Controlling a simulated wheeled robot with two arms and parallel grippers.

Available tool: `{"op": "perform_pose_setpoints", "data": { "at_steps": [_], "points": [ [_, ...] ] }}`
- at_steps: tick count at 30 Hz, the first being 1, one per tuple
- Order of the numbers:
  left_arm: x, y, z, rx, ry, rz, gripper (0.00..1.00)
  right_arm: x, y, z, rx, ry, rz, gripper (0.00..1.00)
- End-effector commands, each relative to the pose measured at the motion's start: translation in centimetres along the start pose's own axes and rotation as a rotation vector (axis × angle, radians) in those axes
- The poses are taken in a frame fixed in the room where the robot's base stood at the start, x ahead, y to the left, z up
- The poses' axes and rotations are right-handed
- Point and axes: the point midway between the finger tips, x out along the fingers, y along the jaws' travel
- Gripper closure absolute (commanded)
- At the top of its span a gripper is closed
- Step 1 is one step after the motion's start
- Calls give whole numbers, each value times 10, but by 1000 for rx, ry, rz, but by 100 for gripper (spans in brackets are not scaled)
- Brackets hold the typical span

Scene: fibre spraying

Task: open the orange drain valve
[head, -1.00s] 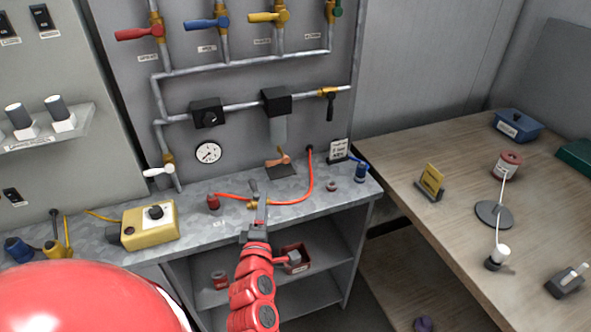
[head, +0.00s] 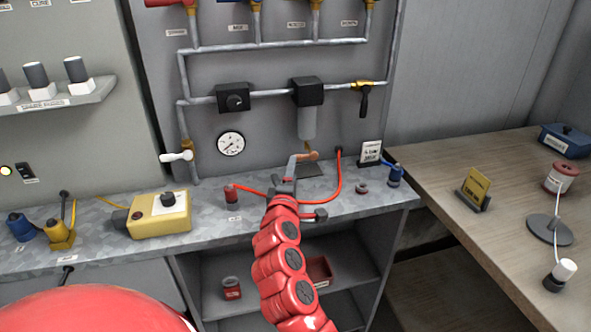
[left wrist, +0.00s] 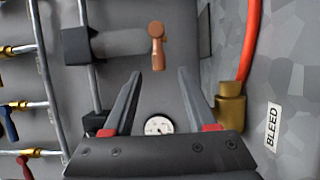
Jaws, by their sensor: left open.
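The orange drain valve (head: 308,155) is a small copper-orange lever below the grey filter bowl (head: 307,123) on the back panel. In the left wrist view the valve's orange handle (left wrist: 157,45) shows just beyond the fingertips, roughly midway between them. My left gripper (head: 291,172) is over the bench and its tip overlaps the valve in the head view. In the left wrist view the left gripper (left wrist: 158,75) is open, with nothing between its fingers. Contact with the valve does not show. My right gripper is out of view.
A red hose (head: 340,180) loops over the bench close to my left gripper. A brass fitting (left wrist: 230,105) by the BLEED label is right of the fingers. A pressure gauge (head: 231,144) and black-handled valve (head: 364,98) are on the panel. A yellow box (head: 160,217) stands left.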

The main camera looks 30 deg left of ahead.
Motion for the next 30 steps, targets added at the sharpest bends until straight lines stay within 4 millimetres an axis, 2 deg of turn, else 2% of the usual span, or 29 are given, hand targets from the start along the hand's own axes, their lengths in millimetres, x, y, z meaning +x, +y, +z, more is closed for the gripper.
{"op": "perform_pose_setpoints", "data": {
  "at_steps": [6,12,18,26,27,30],
  "points": [
    [35,1,-2,2,3,-2,43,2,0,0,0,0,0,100],
    [58,3,-1,2,2,1,43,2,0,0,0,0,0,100],
    [67,2,-1,0,2,1,43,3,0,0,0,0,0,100],
    [68,1,-1,0,1,0,43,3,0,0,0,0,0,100],
    [68,1,-1,0,1,0,44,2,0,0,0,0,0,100],
    [68,1,-1,0,1,0,62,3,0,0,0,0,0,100]
  ]
}}
